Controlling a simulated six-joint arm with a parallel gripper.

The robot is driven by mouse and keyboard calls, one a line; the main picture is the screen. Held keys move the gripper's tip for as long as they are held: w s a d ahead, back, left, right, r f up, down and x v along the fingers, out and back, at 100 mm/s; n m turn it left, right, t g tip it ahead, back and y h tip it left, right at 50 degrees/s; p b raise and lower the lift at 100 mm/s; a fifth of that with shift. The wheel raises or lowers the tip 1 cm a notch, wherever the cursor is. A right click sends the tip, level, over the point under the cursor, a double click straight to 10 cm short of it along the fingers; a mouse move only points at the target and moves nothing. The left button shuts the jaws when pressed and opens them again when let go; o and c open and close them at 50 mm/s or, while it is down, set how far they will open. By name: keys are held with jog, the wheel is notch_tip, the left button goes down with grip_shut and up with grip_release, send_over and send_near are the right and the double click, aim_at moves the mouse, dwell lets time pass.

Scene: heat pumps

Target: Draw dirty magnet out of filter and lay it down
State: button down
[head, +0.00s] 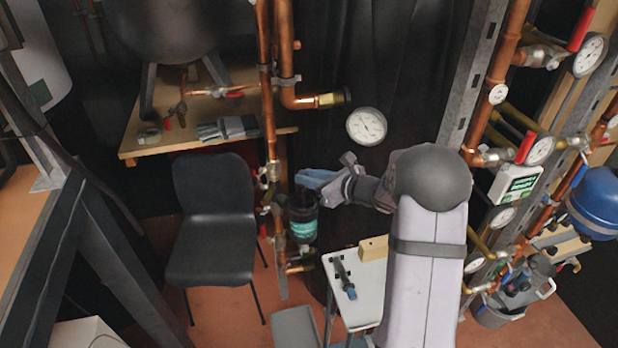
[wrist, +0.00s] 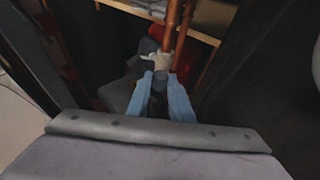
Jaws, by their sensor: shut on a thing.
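The filter (head: 302,222) is a dark canister with a teal label, mounted beside the copper pipe left of my gripper in the head view. My gripper (head: 312,179) has blue fingers and is at the filter's top. In the wrist view my gripper (wrist: 161,98) is shut on a dark upright piece (wrist: 158,103), taken as the dirty magnet's top. How far the magnet sits inside the filter is hidden. A dark rod with a blue end (head: 344,279) lies on a small light table (head: 365,305).
A wooden block (head: 373,248) stands at the small table's back edge. A black chair (head: 214,220) is left of the filter. A pressure gauge (head: 366,126) is above my gripper. Gloves (head: 228,128) lie on a wooden bench (head: 190,112). Pipes and valves crowd the right side.

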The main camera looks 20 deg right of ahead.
jog(key=shift+r, duration=0.15)
jog(key=shift+r+p, duration=1.9)
jog(key=shift+r, duration=0.8)
jog(key=shift+y, duration=0.3)
